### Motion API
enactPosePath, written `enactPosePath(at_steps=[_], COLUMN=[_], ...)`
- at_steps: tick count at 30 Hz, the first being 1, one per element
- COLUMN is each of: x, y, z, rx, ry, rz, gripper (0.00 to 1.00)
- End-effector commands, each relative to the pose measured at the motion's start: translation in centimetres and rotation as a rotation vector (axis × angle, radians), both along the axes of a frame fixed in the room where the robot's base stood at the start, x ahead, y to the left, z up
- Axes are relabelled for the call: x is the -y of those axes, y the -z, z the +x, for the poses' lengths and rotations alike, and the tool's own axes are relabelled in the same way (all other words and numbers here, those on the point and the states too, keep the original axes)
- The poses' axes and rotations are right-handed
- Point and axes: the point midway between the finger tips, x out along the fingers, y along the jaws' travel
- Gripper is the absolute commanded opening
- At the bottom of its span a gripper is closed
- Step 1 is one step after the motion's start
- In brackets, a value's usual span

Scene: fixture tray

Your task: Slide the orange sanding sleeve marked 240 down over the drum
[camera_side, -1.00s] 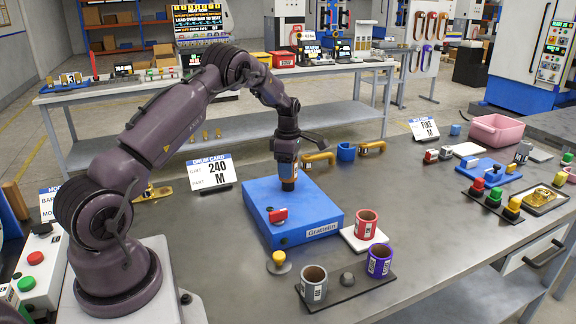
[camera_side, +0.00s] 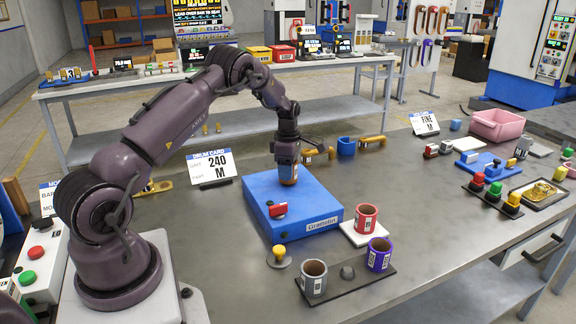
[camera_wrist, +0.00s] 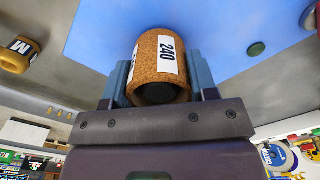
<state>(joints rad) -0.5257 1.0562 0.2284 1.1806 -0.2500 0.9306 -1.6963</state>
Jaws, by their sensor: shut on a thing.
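The orange-brown sanding sleeve (camera_wrist: 160,55) with a white label reading 240 sits between the two blue fingers of my gripper (camera_wrist: 161,85). My gripper is shut on it. In the side view the sleeve (camera_side: 289,178) appears upright below my gripper (camera_side: 288,170), over the far part of the blue base block (camera_side: 300,210). The drum cannot be made out. The inside of the sleeve looks dark in the wrist view, and I cannot tell whether the drum is in it. Whether the sleeve's lower edge touches the block is unclear.
The block carries a red switch (camera_side: 278,210). A red sleeve (camera_side: 366,217) stands on a white pad at its right. Grey (camera_side: 314,278) and purple (camera_side: 379,254) sleeves stand on a dark tray in front. A drum card (camera_side: 213,165) reads 240 M. Orange-yellow pieces lie behind the block.

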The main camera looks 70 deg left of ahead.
Motion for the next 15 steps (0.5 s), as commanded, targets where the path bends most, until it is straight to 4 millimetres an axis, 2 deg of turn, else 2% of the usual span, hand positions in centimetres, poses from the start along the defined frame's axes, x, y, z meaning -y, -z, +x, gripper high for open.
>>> enactPosePath(at_steps=[13, 14, 15], x=[-0.01, -0.01, -0.01], y=[0.65, 0.64, 0.64], z=[-0.01, -0.01, -0.01], rx=[-0.001, -0.001, -0.001], ry=[0.0, 0.0, 0.0], rz=[0.001, 0.001, 0.001], gripper=[0.4, 0.57, 0.67])
